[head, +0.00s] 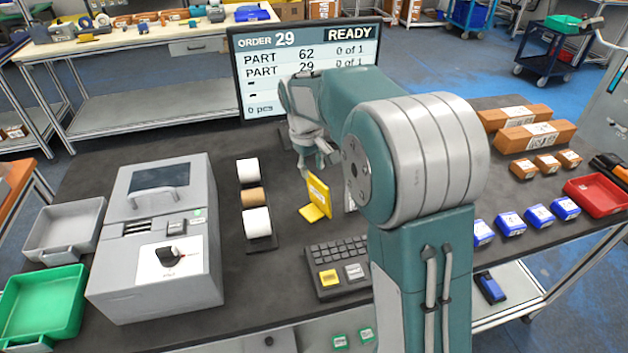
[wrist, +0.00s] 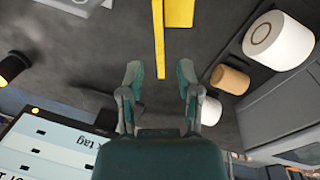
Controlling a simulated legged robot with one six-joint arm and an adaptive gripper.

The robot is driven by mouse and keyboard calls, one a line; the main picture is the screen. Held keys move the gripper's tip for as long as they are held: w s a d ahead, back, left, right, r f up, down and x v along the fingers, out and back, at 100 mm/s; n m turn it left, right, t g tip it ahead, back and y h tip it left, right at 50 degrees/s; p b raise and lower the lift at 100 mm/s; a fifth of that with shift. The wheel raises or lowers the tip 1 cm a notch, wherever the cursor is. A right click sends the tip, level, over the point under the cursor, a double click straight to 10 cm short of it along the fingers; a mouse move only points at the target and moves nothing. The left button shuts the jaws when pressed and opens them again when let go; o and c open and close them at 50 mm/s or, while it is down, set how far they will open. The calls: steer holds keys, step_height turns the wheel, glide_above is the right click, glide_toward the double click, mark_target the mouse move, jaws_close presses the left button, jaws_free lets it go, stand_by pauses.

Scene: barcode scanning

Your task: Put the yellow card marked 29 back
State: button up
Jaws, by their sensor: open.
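The yellow card (head: 319,193) stands upright on the dark table, with a flat yellow piece (head: 312,213) at its foot. No number on the card can be read. In the wrist view the card (wrist: 159,35) is a thin edge-on strip, and the flat yellow piece (wrist: 180,12) is beside it. My gripper (head: 319,164) is above and just behind the card in the head view. In the wrist view my gripper (wrist: 159,72) is open, with the card's end between its fingertips in the picture. I cannot tell how deep it is. The gripper holds nothing.
A screen (head: 305,65) reading order 29 stands behind my gripper. A holder with rolls (head: 252,195) and a grey machine (head: 157,240) are to the left. A keyboard (head: 338,265) lies in front. Blue boxes (head: 510,222) and a red tray (head: 600,194) are right.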

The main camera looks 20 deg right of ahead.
steer(key=s+r+m+t, duration=0.1)
steer(key=s+r, duration=0.7)
steer(key=r, duration=0.2)
steer(key=s+f+m+t, duration=0.1)
steer(key=s+t, duration=0.1)
steer(key=s, duration=0.8)
steer(key=s+f+m+t+y, duration=0.1)
steer(key=s+m+t, duration=0.1)
steer(key=s, duration=0.9)
steer(key=shift+s+f, duration=0.15)
steer(key=shift+f, duration=0.2)
steer(key=shift+d, duration=0.15)
